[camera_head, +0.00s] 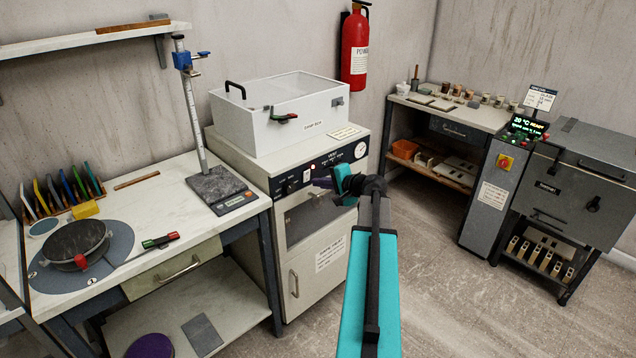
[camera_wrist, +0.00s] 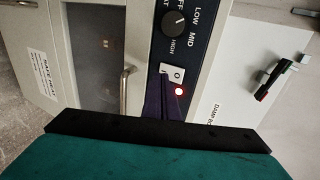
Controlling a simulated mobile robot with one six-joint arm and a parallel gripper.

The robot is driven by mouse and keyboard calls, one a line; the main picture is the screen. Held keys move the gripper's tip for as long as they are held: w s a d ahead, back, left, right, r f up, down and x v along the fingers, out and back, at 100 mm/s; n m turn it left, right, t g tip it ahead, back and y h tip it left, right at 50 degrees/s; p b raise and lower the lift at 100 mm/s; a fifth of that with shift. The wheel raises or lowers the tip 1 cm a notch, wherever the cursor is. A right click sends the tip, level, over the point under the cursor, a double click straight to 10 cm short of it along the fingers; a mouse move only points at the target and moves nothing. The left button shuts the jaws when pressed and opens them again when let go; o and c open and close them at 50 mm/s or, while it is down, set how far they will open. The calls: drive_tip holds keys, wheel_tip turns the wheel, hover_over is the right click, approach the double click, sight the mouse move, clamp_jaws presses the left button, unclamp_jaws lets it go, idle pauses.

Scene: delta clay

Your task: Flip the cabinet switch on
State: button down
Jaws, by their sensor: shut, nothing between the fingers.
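The cabinet (camera_head: 298,255) is off-white with a dark control panel (camera_head: 340,160) along its upper front. Its switch is a small white rocker (camera_head: 306,176) on that panel; in the wrist view the rocker (camera_wrist: 171,72) shows an "O" mark. A red lamp (camera_wrist: 179,91) beside the switch is lit, and it also shows in the head view (camera_head: 313,167). My gripper (camera_head: 322,183) is shut and empty, its dark purple fingers (camera_wrist: 163,100) right at the switch. They cover part of it, and I cannot tell whether they touch it or which way it is tipped.
A round knob (camera_wrist: 174,23) marked LOW, MID and HIGH sits beside the switch. The cabinet door has a window and a metal handle (camera_wrist: 126,88). A white damp box (camera_head: 282,125) stands on top.

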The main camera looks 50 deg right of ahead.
drive_tip(key=s+r+b, duration=0.1)
drive_tip(key=s, duration=1)
drive_tip(key=shift+a+r+b, duration=0.25)
drive_tip(key=shift+a+b, duration=0.05)
drive_tip(key=shift+b, duration=0.05)
drive_tip(key=shift+w, duration=0.1)
